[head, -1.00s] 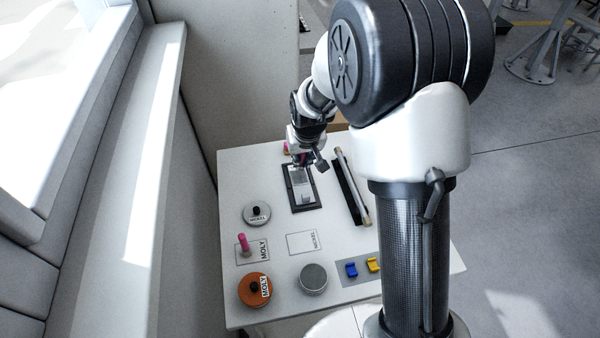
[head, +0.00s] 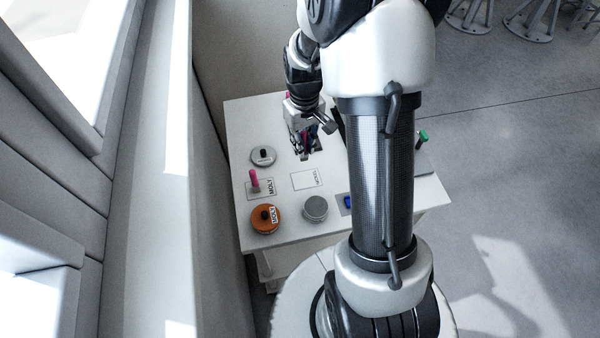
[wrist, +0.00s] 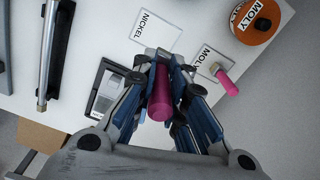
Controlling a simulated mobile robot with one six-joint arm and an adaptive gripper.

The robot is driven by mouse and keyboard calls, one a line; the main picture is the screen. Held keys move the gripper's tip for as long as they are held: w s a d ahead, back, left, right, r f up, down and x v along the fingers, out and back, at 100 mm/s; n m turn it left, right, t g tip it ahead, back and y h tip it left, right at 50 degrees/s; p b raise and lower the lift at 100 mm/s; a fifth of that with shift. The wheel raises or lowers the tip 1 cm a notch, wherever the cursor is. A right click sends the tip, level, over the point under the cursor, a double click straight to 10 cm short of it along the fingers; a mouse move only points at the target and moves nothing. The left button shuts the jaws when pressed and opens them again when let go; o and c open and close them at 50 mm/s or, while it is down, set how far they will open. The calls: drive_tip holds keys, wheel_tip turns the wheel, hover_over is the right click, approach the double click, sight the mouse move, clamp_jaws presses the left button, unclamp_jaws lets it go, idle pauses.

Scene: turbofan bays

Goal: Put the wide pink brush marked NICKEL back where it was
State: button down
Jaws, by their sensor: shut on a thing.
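My gripper (wrist: 163,62) is shut on a pink-handled brush (wrist: 160,96). In the wrist view its handle points toward the camera; its head and any marking are hidden between the fingers.
An orange tin marked MOLY (head: 265,221), a grey tin (head: 315,208) and a grey lid with a black knob (head: 263,156) stand around the outlined spots. A dark tray (wrist: 105,92) and a long rod (wrist: 46,60) lie nearby. The wall borders the table's left.

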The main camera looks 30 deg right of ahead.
wheel_tip(320, 180, down, 12)
drive_tip(key=b, duration=0.2)
drive_tip(key=shift+a+f+b, duration=0.1)
drive_tip(key=shift+f+b, duration=0.05)
drive_tip(key=shift+b, duration=0.15)
drive_tip(key=shift+f, duration=0.2)
drive_tip(key=c, duration=1.6)
unclamp_jaws()
